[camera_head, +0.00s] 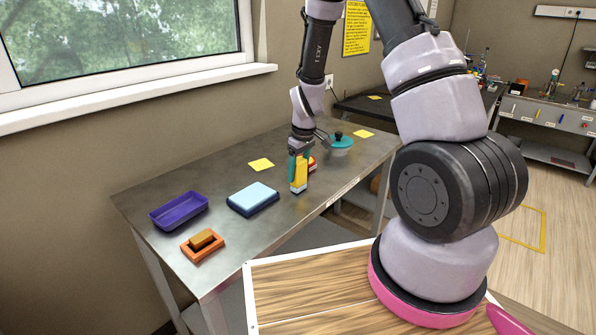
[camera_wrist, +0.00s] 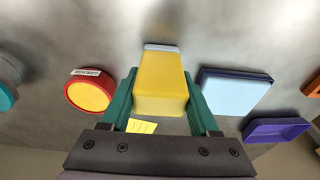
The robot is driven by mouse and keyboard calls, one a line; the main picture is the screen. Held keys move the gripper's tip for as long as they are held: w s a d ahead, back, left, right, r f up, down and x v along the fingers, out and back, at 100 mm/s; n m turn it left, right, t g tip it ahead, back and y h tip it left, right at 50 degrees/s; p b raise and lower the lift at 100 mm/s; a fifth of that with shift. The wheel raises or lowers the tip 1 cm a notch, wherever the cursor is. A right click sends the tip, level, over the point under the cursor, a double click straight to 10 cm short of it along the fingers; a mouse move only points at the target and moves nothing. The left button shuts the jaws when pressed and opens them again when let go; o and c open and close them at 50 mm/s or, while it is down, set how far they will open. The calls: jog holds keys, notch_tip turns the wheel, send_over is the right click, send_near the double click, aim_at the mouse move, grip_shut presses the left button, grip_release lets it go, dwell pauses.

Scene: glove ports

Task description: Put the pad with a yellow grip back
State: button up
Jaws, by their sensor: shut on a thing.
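The pad with a yellow grip (camera_head: 300,177) is upright between the teal fingers of my gripper (camera_head: 298,158), over the middle of the metal table. In the wrist view the yellow grip (camera_wrist: 159,85) fills the space between the fingers, with a pale pad edge (camera_wrist: 161,47) at its far end. My gripper (camera_wrist: 160,78) is shut on the grip. I cannot tell whether the pad touches the table. A round red dish with a yellow inside (camera_wrist: 89,93) and a label stands beside it; in the head view the red dish (camera_head: 312,163) is partly hidden behind the gripper.
A light blue block in a dark blue tray (camera_head: 252,198), an empty purple tray (camera_head: 179,211) and an orange tray (camera_head: 203,253) with a brown block stand left. A teal-lidded pot (camera_head: 341,143) stands right. A yellow note (camera_head: 261,164) lies behind. Bare metal lies in front.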

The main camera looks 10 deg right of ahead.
jog(key=shift+f, duration=0.2)
jog(key=o, duration=1.4)
jog(key=shift+r, duration=0.1)
jog(key=r, duration=0.4)
jog(key=s+r, duration=0.1)
jog(key=r, duration=0.3)
jog(key=d+r, duration=0.1)
jog(key=r, duration=0.2)
jog(key=shift+s+r, duration=0.2)
jog(key=shift+r, duration=0.2)
jog(key=s+d+r+m+t, duration=0.1)
jog(key=s+r+m+t, duration=0.1)
jog(key=s+r, duration=0.5)
jog(key=s+d+r+m+t, duration=0.2)
jog(key=s+r+m, duration=0.3)
jog(key=r, duration=0.5)
jog(key=s+d+r+m+t+y, duration=0.1)
jog(key=s+r+m, duration=0.3)
jog(key=s+r, duration=0.4)
jog(key=shift+s+d+r+t, duration=0.4)
jog(key=shift+s+d, duration=0.1)
jog(key=shift+s, duration=0.15)
